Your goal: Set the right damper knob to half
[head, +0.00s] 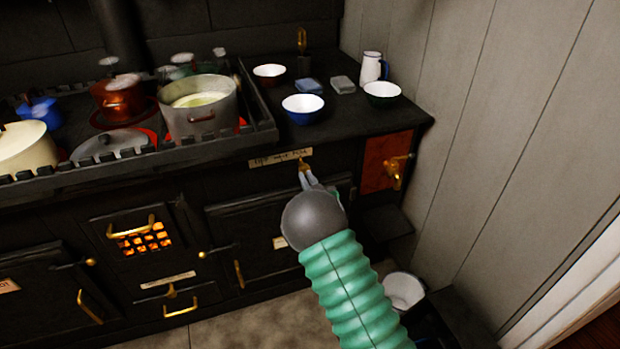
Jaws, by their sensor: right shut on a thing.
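A small brass knob (303,162) sticks out of the stove front, just below the top edge and beside a pale label plate (276,158). The label's writing is too blurred to read. My right gripper (305,170) is shut on this knob, and its fingers hide part of it. The knob's exact turn cannot be told. My right arm comes up from the lower right with a green ribbed sleeve and a grey ball-shaped wrist. My left gripper is not in view.
The black stove top holds a grey pot (198,108), a copper pot (118,97) and a blue bowl (303,108). A glowing grate (148,238) is at left. A brass tap (397,170) juts out at right, near the plank wall. A white bucket (402,290) stands below.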

